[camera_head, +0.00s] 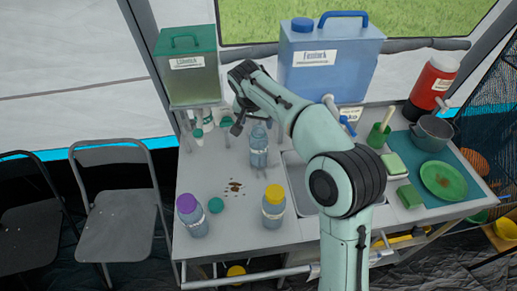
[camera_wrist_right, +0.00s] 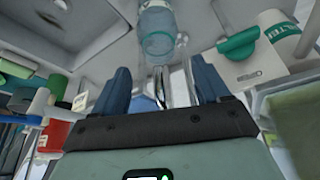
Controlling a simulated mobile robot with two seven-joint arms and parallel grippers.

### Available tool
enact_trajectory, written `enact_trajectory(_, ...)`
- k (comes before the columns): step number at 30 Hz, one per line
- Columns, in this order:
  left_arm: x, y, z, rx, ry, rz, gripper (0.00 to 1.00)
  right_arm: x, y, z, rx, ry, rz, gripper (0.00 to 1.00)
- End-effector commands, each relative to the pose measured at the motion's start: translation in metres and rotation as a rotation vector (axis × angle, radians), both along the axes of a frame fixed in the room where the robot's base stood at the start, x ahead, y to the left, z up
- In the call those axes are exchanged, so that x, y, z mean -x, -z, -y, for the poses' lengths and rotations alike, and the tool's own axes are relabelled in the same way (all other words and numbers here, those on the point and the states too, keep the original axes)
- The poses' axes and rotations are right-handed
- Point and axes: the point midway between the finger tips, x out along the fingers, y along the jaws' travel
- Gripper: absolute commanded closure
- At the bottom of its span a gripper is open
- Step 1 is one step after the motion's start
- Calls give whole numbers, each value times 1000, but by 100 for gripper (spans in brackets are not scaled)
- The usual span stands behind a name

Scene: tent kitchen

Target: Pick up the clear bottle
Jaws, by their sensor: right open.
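The clear bottle (camera_head: 259,150) stands upright on the grey table, left of the sink, with a pale label around it. My right gripper (camera_head: 240,125) is above the table, just up and left of this bottle in the head view, and it is empty. In the right wrist view my right gripper (camera_wrist_right: 160,75) has its two blue fingers spread apart. A clear bottle (camera_wrist_right: 157,30) shows beyond the fingertips there, not between the finger pads. My left gripper is not in view.
A purple-capped bottle (camera_head: 191,215) and a yellow-capped bottle (camera_head: 273,207) stand near the front edge. A green canister (camera_head: 187,75) and a blue water container (camera_head: 330,60) stand at the back. A pot (camera_head: 432,133) and green plate (camera_head: 443,181) are at right.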

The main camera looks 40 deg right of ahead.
Motion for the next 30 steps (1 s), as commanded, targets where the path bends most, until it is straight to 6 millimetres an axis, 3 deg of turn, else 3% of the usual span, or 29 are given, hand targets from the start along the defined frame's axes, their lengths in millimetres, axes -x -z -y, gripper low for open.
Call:
enact_trajectory(10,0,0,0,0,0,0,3,-10,43,14,0,1,-2,25)
enact_trajectory(19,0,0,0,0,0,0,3,-11,48,16,1,0,1,25)
enact_trajectory(20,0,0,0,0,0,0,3,-11,48,16,1,0,1,32)
enact_trajectory(26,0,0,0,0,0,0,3,-11,47,15,1,0,1,97)
enact_trajectory(30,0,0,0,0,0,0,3,-11,47,16,0,0,1,100)
